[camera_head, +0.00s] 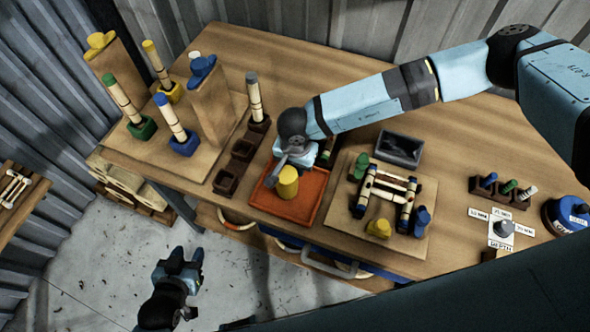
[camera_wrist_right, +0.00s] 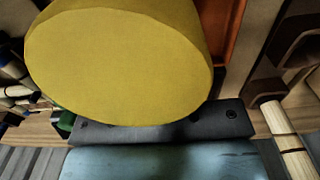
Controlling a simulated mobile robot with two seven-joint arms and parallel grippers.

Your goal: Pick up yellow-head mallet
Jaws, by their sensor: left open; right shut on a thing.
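The yellow-head mallet (camera_head: 288,183) is over the orange tray (camera_head: 312,209) on the workbench. Its round yellow head also fills much of the right wrist view (camera_wrist_right: 120,62). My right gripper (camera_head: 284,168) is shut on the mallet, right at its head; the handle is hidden. I cannot tell whether the mallet touches the tray. My left gripper (camera_head: 182,262) is open and empty, low over the concrete floor in front of the bench.
Left of the tray stand brown square cups (camera_head: 228,180) and a board with colored posts (camera_head: 165,125). Right of it are a wooden fixture board (camera_head: 341,212), a dark bin (camera_head: 401,149) and a small peg rack (camera_head: 500,192). My right arm spans the back of the bench.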

